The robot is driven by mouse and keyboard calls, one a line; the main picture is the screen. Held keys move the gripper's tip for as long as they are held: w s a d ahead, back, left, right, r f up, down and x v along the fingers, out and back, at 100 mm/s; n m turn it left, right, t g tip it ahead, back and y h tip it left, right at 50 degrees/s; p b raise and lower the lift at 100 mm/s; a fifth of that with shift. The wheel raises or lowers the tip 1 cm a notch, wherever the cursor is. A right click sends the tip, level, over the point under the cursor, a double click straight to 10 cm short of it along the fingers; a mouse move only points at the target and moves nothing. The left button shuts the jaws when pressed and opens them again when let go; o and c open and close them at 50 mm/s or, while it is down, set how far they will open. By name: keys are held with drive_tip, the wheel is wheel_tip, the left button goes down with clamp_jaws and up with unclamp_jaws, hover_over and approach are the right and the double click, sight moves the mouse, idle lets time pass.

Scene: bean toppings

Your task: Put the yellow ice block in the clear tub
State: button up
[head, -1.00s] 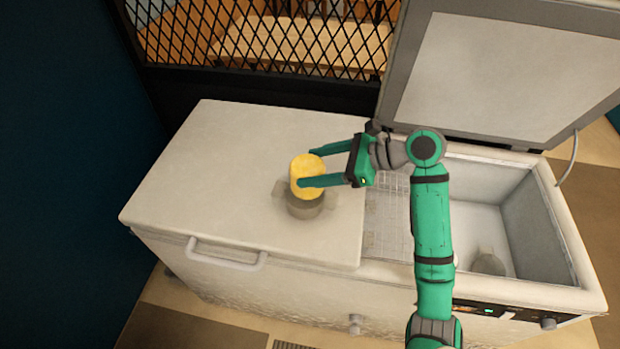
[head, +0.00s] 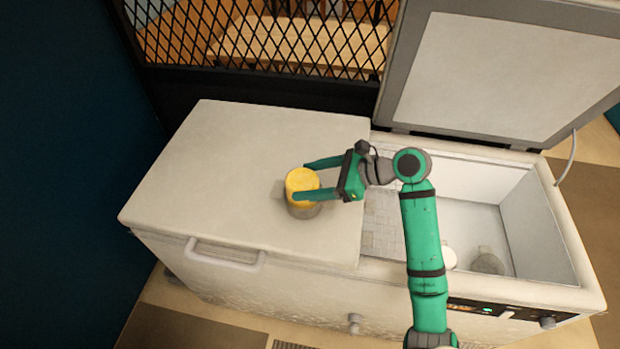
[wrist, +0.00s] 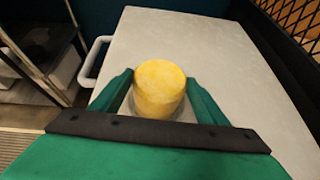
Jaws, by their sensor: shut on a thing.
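The yellow ice block (head: 302,182) is a short round cylinder over the closed left part of the chest freezer's top. My gripper (head: 299,181) is shut on it, one finger on each side; the wrist view also shows the block (wrist: 159,90) between the fingers. The clear tub (head: 306,211) is see-through grey and stands on the white lid, directly under the block. The block's lower part overlaps the tub's top in the head view. I cannot tell how deep the block is inside the tub. The fingers and block hide most of the tub in the wrist view.
The white chest freezer lid (head: 220,155) is otherwise bare around the tub. The freezer's right lid (head: 480,75) stands open over a bin (head: 470,215). A white round thing (head: 449,258) and a grey round thing (head: 487,262) lie inside. A black mesh (head: 260,45) stands behind.

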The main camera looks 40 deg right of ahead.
drive_tip(key=shift+f, duration=0.3)
drive_tip(key=o, duration=1.5)
drive_tip(key=shift+s+d+r, duration=0.15)
drive_tip(key=shift+r, duration=0.5)
drive_tip(key=v, duration=1.1)
drive_tip(key=shift+s+d, duration=0.1)
drive_tip(key=shift+s, duration=0.1)
